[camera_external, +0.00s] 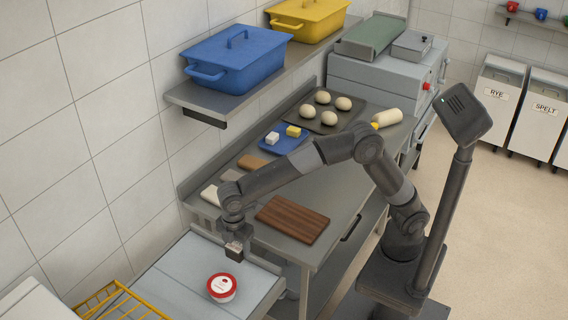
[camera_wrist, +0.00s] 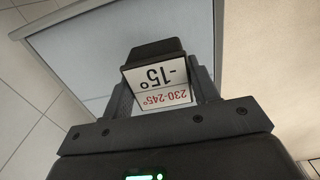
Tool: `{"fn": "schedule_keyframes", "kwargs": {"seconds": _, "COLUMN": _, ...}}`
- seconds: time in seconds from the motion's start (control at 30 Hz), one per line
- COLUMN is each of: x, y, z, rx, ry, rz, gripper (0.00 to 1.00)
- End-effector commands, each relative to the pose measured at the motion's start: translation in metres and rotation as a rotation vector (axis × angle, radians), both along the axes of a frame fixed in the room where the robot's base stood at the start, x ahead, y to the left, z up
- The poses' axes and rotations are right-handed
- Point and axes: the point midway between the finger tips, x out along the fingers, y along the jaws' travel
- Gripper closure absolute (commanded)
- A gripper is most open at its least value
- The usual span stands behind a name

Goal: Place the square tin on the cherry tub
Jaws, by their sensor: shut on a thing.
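The square tin (camera_wrist: 158,78) is a small dark-edged block with white faces, printed "-15°" in black and "230-245°" in red. My gripper (camera_wrist: 163,95) is shut on it, with a dark finger at each side. In the external view my gripper (camera_external: 234,242) points down with the tin (camera_external: 235,254) at its tips. The cherry tub (camera_external: 222,292), white with a red-rimmed lid, stands on the light grey top at the lower middle. The tub does not show in the wrist view.
A light grey top (camera_external: 180,272) has free room around the tub. A yellow wire basket (camera_external: 105,300) is at the lower left. A brown board (camera_external: 292,220), a blue tray (camera_external: 283,145) and a dough tray (camera_external: 345,122) lie on the steel bench. A shelf (camera_external: 205,98) overhangs the bench's back.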

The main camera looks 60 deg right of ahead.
Motion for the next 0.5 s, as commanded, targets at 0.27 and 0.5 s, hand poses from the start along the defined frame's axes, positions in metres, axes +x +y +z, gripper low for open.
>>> {"fn": "schedule_keyframes", "kwargs": {"seconds": 0.27, "x": -0.016, "y": 0.047, "z": -0.03, "rx": 0.001, "ry": 0.0, "rz": -0.001, "gripper": 0.74}}
{"fn": "schedule_keyframes", "kwargs": {"seconds": 0.5, "x": -0.017, "y": 0.052, "z": -0.044, "rx": -0.001, "ry": 0.001, "rz": -0.003, "gripper": 0.74}}
